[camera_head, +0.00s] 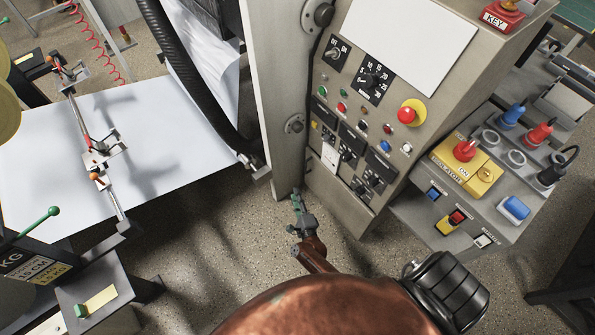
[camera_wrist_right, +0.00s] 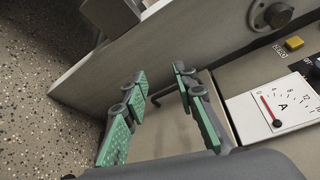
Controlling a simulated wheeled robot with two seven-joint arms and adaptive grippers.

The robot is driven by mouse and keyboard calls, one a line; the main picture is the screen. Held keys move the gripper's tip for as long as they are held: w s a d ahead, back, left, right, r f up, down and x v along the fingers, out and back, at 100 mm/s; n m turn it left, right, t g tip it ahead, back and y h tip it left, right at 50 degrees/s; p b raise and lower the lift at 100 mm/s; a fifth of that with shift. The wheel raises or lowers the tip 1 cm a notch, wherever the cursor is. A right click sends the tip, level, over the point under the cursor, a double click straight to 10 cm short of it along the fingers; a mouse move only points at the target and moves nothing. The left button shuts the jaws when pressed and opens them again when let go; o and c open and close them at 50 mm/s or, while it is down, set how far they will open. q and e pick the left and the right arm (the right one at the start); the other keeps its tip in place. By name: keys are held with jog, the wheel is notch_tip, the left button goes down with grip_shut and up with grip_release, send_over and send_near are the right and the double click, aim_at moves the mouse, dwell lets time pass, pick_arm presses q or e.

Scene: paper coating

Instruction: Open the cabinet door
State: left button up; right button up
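The grey cabinet (camera_head: 345,205) stands at centre right, its front covered with switches, buttons and meters. A tall grey panel (camera_head: 272,80) with round metal fittings stands at an angle along its left edge. This panel, seemingly the door, also shows in the right wrist view (camera_wrist_right: 180,58). I cannot tell how far open it is. My right gripper (camera_head: 297,202) is low by the cabinet's lower left corner. In the right wrist view its green-padded fingers (camera_wrist_right: 162,90) are apart with nothing clearly gripped between them. Contact with the panel cannot be judged. My left gripper is out of view.
A control console (camera_head: 470,190) with red, blue and yellow parts juts out at right. A white sheet (camera_head: 110,140) and machine rails lie at left. A thick black hose (camera_head: 185,75) hangs beside the panel. Speckled floor (camera_head: 220,240) is bare below.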

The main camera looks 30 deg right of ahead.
pick_arm(q)
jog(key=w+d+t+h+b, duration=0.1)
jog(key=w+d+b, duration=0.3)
jog(key=b, duration=1.1)
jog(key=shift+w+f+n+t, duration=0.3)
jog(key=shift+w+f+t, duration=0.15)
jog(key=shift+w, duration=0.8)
pick_arm(e)
jog(key=w+d+f+m+g+h, duration=0.3)
jog(key=w+d+m+h, duration=0.6)
jog(key=m, duration=1.2)
jog(key=w+d+g, duration=0.1)
jog(key=d, duration=0.1)
jog(key=shift+w+d+f+g, duration=0.2)
jog(key=shift+w+d+g, duration=0.1)
jog(key=shift+w+d, duration=0.1)
jog(key=shift+s, duration=0.1)
grip_shut()
